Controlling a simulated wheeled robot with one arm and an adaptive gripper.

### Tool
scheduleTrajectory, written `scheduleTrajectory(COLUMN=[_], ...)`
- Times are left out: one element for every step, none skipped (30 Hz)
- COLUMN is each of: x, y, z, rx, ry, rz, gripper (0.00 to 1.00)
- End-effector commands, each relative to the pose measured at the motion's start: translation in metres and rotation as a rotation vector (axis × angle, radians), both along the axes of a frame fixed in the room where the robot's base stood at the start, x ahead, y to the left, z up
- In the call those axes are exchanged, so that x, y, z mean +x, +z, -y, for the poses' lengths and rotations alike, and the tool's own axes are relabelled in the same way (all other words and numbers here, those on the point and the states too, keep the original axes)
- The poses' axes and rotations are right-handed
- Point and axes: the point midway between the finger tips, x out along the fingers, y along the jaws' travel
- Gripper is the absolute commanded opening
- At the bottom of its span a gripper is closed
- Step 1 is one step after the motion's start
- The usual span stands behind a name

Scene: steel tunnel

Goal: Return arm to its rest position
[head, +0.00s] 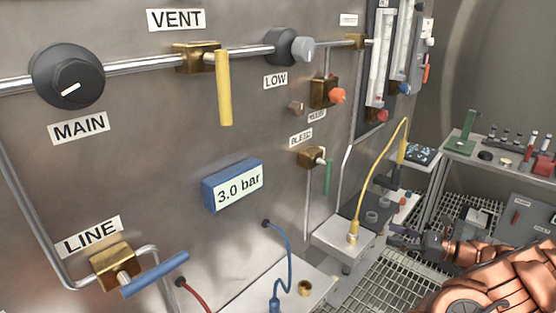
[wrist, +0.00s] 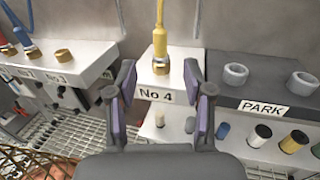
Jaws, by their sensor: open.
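My arm (head: 490,275) is copper-coloured and reaches in from the lower right of the head view. My gripper (wrist: 160,98) is open and empty in the wrist view, with dark fingers and purple pads. It is small and partly hard to make out in the head view (head: 402,238). Between and beyond the fingers is the block labelled No 4 (wrist: 158,96). A yellow plug (wrist: 160,40) with a yellow hose stands upright in its brass socket, apart from the fingers. The plug and hose also show in the head view (head: 353,228).
A dark PARK block (wrist: 262,90) with empty grey rings is to the right, with several coloured cylinders (wrist: 263,135) below. Left is the No 3 block (wrist: 60,60). The panel holds valves, a yellow VENT lever (head: 224,88) and a 3.0 bar display (head: 233,185). A side bench (head: 490,160) stands behind the arm.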

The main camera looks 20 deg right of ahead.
Motion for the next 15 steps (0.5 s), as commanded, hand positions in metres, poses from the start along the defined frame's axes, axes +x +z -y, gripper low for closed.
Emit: scheduleTrajectory(x=[0.0, 0.001, 0.003, 0.005, 0.007, 0.011, 0.014, 0.016, 0.02, 0.022, 0.023, 0.024, 0.024, 0.024, 0.023], y=[0.001, 0.002, 0.005, 0.008, 0.012, 0.018, 0.024, 0.031, 0.041, 0.047, 0.054, 0.063, 0.069, 0.074, 0.081], z=[-0.001, -0.003, -0.007, -0.012, -0.018, -0.029, -0.039, -0.05, -0.066, -0.08, -0.093, -0.112, -0.124, -0.137, -0.154], rx=[-0.001, -0.003, -0.009, -0.016, -0.026, -0.041, -0.055, -0.073, -0.097, -0.116, -0.135, -0.163, -0.185, -0.207, -0.235], ry=[0.002, 0.007, 0.017, 0.029, 0.044, 0.07, 0.094, 0.119, 0.158, 0.19, 0.223, 0.266, 0.297, 0.328, 0.371], rz=[0.001, 0.002, 0.005, 0.01, 0.014, 0.021, 0.027, 0.037, 0.051, 0.059, 0.068, 0.083, 0.094, 0.104, 0.116], gripper=[0.51, 0.51, 0.51, 0.51, 0.51, 0.51, 0.51, 0.51, 0.51, 0.51, 0.51, 0.51, 0.51, 0.51, 0.51])
